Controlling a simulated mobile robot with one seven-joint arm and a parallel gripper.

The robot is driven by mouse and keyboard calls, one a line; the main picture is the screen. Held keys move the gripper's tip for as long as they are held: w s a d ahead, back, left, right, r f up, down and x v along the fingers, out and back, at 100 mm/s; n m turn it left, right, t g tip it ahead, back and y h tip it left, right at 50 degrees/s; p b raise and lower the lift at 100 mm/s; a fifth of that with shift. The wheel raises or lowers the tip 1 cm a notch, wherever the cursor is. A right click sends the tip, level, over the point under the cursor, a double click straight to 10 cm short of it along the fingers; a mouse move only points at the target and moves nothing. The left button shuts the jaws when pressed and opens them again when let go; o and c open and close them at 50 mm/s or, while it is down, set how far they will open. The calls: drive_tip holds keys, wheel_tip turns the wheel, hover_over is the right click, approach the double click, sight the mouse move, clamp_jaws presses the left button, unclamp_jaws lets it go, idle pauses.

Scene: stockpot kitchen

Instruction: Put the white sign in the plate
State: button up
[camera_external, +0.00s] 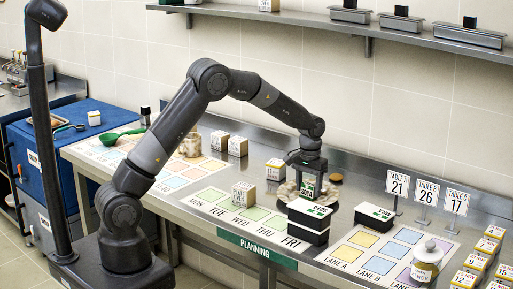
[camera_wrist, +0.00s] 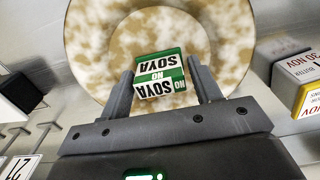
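A small white and green sign reading "NO SOYA" (camera_wrist: 160,75) is between the two fingers of my gripper (camera_wrist: 162,88) in the wrist view. The fingers lie close against its sides, and it looks held. In the external view my gripper (camera_external: 308,187) points down over the plate, with the sign (camera_external: 308,182) at its fingertips. The plate (camera_external: 286,193) is round with brown and cream mottling; its pale rim (camera_wrist: 85,45) shows behind the sign in the wrist view. I cannot tell whether the sign touches the plate.
Black and white boxes (camera_external: 308,222) stand just in front of the plate. A yellow and white block (camera_external: 275,169) is beside it at left. Numbered table signs (camera_external: 397,183) and a lidded jar (camera_external: 426,262) stand to the right. A shelf (camera_external: 350,27) runs above.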

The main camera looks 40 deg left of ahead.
sight(309, 183)
drive_tip(key=shift+o, duration=0.8)
wheel_tip(309, 183, up, 12)
drive_tip(key=s+a+r+t, duration=0.1)
drive_tip(key=s+a+r, duration=0.5)
drive_tip(key=a+r, duration=0.15)
drive_tip(key=s+a+r+t, duration=0.2)
drive_tip(key=s+a+r, duration=0.35)
drive_tip(key=s, duration=0.45)
drive_tip(key=s+a+f+t, duration=0.1)
drive_tip(key=s+a, duration=0.3)
drive_tip(key=s, duration=0.6)
drive_tip(key=s+a+f+t, duration=0.1)
drive_tip(key=s+a, duration=0.3)
drive_tip(key=s, duration=0.5)
drive_tip(key=shift+s+f+t, duration=0.3)
drive_tip(key=shift+s+f, duration=0.1)
drive_tip(key=shift+f, duration=0.45)
